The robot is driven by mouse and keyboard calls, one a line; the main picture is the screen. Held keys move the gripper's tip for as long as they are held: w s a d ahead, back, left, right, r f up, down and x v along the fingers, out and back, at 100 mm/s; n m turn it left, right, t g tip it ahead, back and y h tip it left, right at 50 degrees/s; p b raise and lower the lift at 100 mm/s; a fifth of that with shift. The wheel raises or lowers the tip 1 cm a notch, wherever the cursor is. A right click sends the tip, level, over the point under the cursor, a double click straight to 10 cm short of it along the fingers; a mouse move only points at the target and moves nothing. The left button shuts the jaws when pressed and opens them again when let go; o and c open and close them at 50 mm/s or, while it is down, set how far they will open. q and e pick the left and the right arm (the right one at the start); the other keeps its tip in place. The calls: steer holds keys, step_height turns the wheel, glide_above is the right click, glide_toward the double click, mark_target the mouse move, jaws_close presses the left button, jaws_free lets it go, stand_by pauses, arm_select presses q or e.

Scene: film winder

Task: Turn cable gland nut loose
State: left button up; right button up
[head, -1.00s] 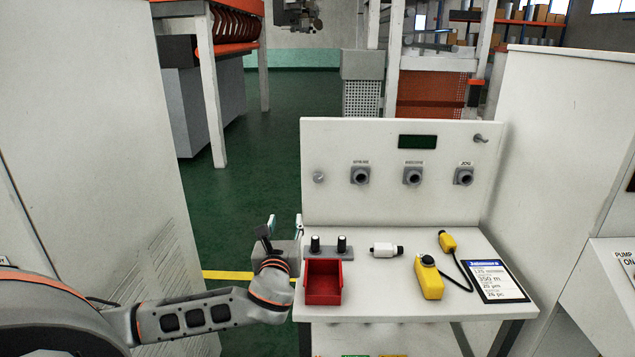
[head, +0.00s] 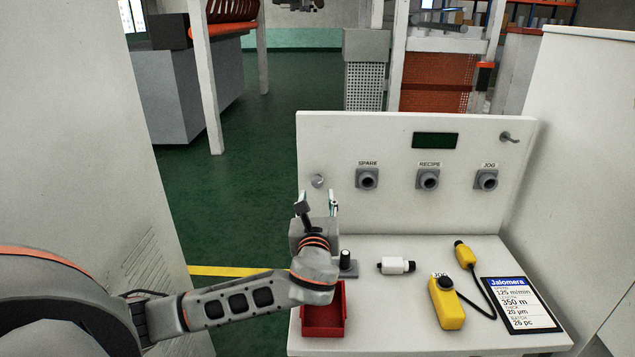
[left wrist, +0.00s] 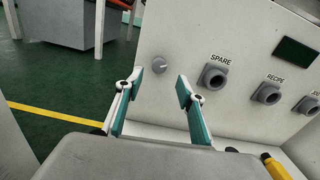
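A small round grey fitting, which looks like the cable gland nut (head: 318,181), sits on the left part of the upright white panel (head: 456,206). It also shows in the left wrist view (left wrist: 159,66), beyond and between my fingertips. My left gripper (head: 318,203) is in front of the panel, below the nut in the head view. In the left wrist view its two teal-padded fingers (left wrist: 160,86) are spread with nothing between them, apart from the nut. My right gripper is not in view.
Sockets marked SPARE (head: 367,179), RECIPE (head: 428,180) and JOG (head: 486,180) line the panel. On the bench are a red bin (head: 323,320), a white connector (head: 392,266), a yellow JOG pendant (head: 447,303) and a label tablet (head: 520,305). A tall white cabinet stands at the left.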

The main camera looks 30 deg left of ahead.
mark_target(317, 183)
arm_select(q)
steer(key=shift+p+x, duration=0.3)
steer(key=shift+x, duration=3.2)
steer(key=shift+s, duration=0.1)
jaws_close()
